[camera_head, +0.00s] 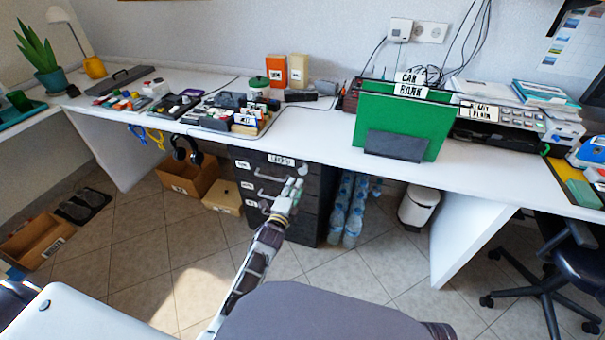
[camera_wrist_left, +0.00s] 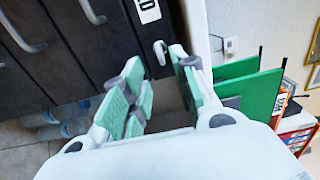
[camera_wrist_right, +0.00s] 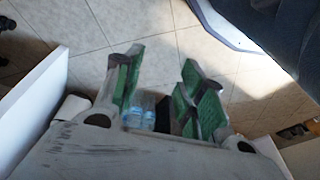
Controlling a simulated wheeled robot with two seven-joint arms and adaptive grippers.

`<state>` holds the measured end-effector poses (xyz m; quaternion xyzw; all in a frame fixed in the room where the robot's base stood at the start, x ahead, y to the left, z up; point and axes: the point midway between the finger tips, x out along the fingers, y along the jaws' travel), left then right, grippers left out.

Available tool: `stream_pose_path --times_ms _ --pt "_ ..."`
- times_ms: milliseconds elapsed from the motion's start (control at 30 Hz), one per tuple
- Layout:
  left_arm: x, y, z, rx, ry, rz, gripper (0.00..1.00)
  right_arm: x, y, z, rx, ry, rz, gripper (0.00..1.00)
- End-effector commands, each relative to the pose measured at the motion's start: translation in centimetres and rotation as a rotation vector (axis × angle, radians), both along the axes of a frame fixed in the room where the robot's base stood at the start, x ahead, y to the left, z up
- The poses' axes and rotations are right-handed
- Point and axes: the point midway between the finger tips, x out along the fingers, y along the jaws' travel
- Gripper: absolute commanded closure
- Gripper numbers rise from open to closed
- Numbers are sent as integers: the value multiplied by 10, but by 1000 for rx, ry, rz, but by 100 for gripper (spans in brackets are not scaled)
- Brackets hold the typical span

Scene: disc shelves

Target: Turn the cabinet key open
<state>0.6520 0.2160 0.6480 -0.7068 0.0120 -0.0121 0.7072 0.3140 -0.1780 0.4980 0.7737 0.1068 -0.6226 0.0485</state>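The dark drawer cabinet (camera_head: 242,190) stands under the white desk, with bar handles and white labels on its front. It also fills the upper left of the left wrist view (camera_wrist_left: 85,60). A small pale metal piece that looks like the key (camera_wrist_left: 160,52) sits on the cabinet front near a white label. My left gripper (camera_head: 295,183) is in front of the upper drawers. In the left wrist view its fingers (camera_wrist_left: 156,65) are apart, with the key just beyond and between the tips. Contact cannot be told. My right gripper (camera_wrist_right: 160,62) is open and empty, pointing over the floor.
Water bottles (camera_head: 347,205) stand on the floor right of the cabinet, with a white bin (camera_head: 418,206) beyond. Cardboard boxes (camera_head: 187,180) lie to its left. A green card bank (camera_head: 402,118) stands on the desk above. Tiled floor in front is clear.

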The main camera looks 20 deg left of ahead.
Motion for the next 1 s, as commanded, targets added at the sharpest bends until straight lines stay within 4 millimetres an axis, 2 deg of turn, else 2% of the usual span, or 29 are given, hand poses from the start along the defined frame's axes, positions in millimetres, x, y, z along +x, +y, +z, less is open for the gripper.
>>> stream_pose_path --times_ms 233,633,1000 --pt "22 -1 0 -1 -1 0 71 -6 1 2 5 2 1 60" --pt "55 -2 0 -1 -1 0 71 2 4 17 16 -34 4 60" --pt "83 -3 -1 0 1 0 71 2 6 28 25 -50 6 60"
